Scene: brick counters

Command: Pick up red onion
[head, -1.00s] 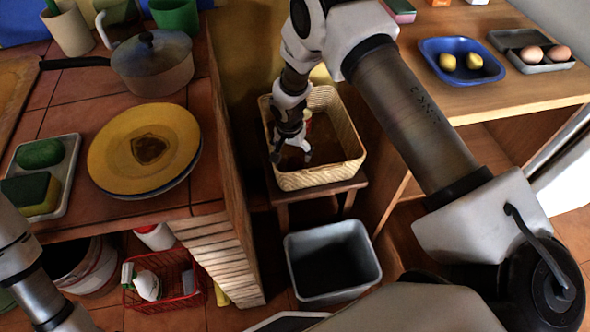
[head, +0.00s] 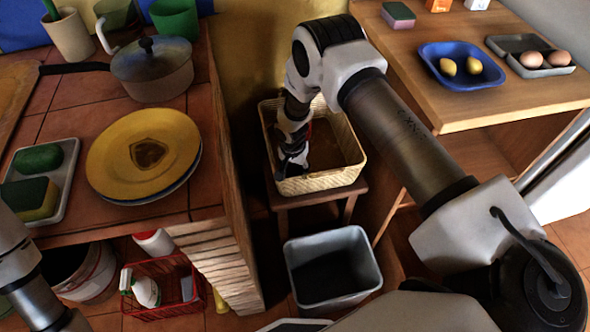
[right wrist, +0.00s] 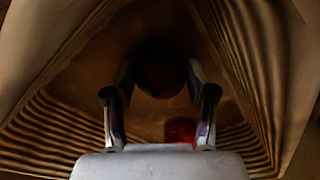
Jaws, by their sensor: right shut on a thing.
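My right gripper (head: 291,168) reaches down into the woven basket (head: 322,184) on a small wooden stool. In the right wrist view its two fingers (right wrist: 160,84) are closed on a dark, round, reddish-brown thing, the red onion (right wrist: 160,74), which lies in deep shadow. The onion is hidden behind the gripper and arm in the head view. A brighter red thing (right wrist: 181,131) lies close by, inside the right finger; I cannot tell what it is. Only a link of my left arm shows at the lower left; its gripper is out of view.
A grey bin (head: 333,270) stands in front of the stool. The left counter holds a yellow plate (head: 110,160) and a pot (head: 152,72). The right counter holds a blue tray (head: 461,83) and an egg carton (head: 520,45). The basket walls rise close around the gripper.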

